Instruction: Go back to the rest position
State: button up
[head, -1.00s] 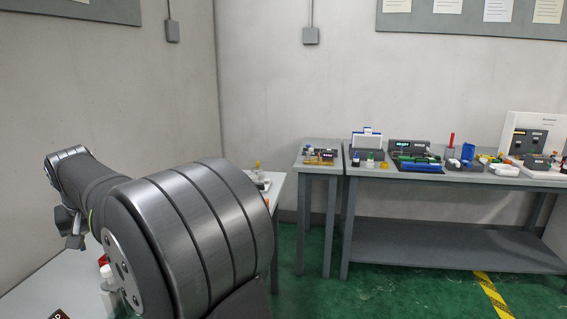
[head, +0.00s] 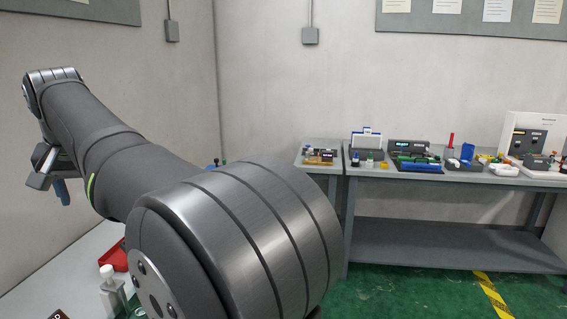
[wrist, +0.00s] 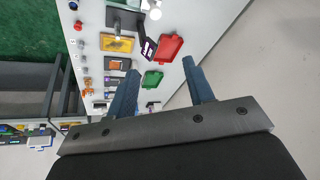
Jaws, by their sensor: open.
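My gripper (wrist: 160,88) is open in the wrist view, its two blue fingers apart with nothing between them. It hangs in the air above a light table (wrist: 210,12) that carries several small items. In the head view my arm stretches to the upper left. Only a bit of the gripper shows there, below the far end of the arm, and most of it is hidden.
A white bottle (head: 108,280) stands near my arm. A long grey bench (head: 450,178) with several devices stands against the back wall.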

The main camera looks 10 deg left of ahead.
jog(key=m, duration=0.4)
jog(key=w+d+f+m, duration=0.1)
jog(key=m, duration=0.1)
jog(key=shift+d+f+m+g, duration=0.1)
jog(key=shift+m+g, duration=0.2)
jog(key=shift+o, duration=1.1)
jog(key=o, duration=0.9)
notch_tip(320, 180, down, 7)
jog(key=shift+y, duration=0.3)
jog(key=x, duration=1)
jog(key=shift+d, duration=0.1)
jog(key=v, duration=1)
